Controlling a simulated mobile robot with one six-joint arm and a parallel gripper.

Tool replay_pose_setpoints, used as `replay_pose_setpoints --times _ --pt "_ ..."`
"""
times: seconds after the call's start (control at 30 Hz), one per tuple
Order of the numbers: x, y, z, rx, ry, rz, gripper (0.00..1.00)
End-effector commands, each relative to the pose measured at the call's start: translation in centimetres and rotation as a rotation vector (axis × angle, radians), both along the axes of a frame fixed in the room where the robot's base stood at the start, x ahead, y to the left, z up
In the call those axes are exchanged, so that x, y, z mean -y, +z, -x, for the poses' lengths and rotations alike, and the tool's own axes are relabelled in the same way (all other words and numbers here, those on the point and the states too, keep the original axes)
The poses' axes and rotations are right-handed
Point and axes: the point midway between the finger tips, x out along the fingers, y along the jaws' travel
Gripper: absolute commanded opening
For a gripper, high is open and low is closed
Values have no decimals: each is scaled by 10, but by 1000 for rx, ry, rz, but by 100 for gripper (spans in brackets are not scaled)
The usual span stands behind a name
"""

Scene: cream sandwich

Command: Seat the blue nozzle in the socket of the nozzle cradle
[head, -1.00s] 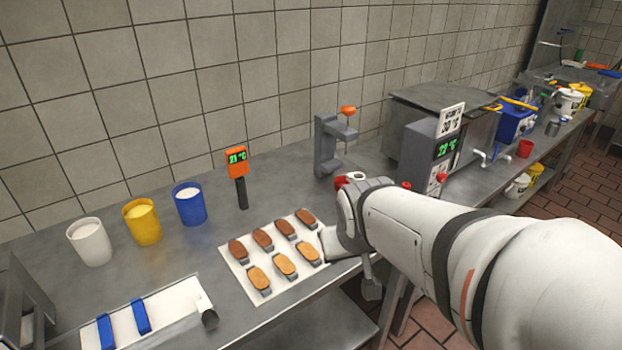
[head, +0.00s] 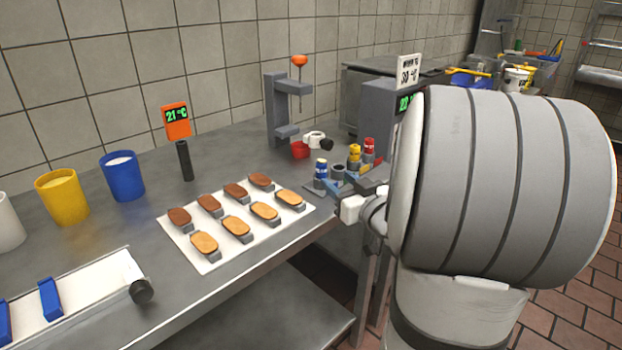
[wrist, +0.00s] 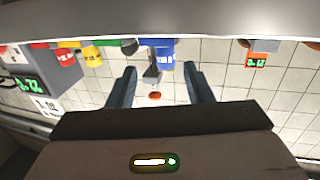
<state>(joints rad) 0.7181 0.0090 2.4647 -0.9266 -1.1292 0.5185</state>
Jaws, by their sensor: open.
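The blue nozzle (head: 320,169) stands upright at the left end of the nozzle group near the table's front edge. In the wrist view the blue nozzle (wrist: 164,53) lies ahead, between the lines of my two fingers. My gripper (head: 352,178) is open and empty, just right of the blue nozzle in the head view; its fingers (wrist: 160,72) are spread in the wrist view. A grey, hollow-looking round piece (head: 338,171) stands between the blue and yellow nozzles. The cradle's base is largely hidden by my gripper, and I cannot tell whether the blue nozzle is in a socket.
Yellow (head: 354,155) and red (head: 369,147) nozzles stand close by to the right. A white tray (head: 207,262) of pastries lies left. Bare steel table (head: 235,160) lies between tray and stand.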

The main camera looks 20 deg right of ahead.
Motion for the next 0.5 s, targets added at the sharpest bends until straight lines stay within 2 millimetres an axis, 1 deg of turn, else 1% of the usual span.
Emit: replay_pose_setpoints --times 0.03,0.27,0.37,0.5 --pt "-2 0 -7 1 5 1 46" --pt "-8 2 -33 1 5 1 46" --pt "-13 5 -49 1 5 1 46" --pt "-13 6 -65 0 1 1 46"
